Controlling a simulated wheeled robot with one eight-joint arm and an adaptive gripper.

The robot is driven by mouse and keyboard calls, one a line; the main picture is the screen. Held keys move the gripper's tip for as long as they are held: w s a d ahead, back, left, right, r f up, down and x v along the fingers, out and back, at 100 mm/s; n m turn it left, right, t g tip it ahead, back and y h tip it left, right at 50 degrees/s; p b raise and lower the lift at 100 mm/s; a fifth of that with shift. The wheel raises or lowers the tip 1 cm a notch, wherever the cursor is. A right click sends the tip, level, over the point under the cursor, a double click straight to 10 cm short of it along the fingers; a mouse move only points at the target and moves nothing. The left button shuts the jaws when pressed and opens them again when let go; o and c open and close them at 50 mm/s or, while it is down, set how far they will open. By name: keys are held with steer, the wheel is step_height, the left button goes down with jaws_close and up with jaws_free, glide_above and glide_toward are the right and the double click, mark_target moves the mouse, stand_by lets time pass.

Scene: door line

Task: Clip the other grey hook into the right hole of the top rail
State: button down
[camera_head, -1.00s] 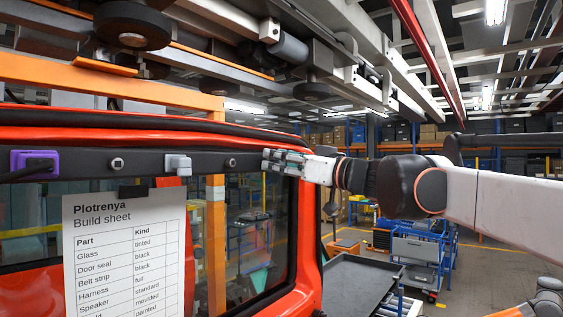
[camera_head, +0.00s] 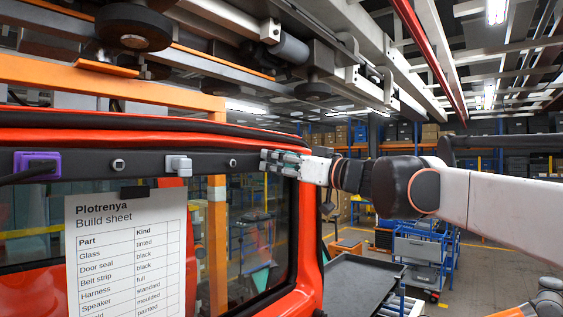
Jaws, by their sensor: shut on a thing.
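The top rail (camera_head: 138,164) is a dark bar along the top of the red door's window. One grey hook (camera_head: 178,165) sits on the rail, left of the right hole (camera_head: 232,162). A purple clip (camera_head: 36,165) with a dark cable is at the rail's left end. My gripper (camera_head: 270,161) is at the rail's right end, just right of the right hole, and points left.
A white build sheet (camera_head: 126,252) hangs below the rail over the window. An overhead carrier with rollers (camera_head: 133,28) runs above the door. A dark tray (camera_head: 352,285) stands to the right of the door, with a blue-framed cart (camera_head: 418,250) behind it.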

steer(key=shift+a+r, duration=0.2)
steer(key=shift+r, duration=0.3)
stand_by(2.2)
stand_by(0.4)
steer(key=c, duration=1.1)
jaws_free()
steer(key=shift+w+a, duration=0.1)
steer(key=shift+w+a+f, duration=0.2)
steer(key=shift+a+f, duration=0.05)
steer(key=shift+a, duration=0.05)
steer(key=shift+f, duration=0.1)
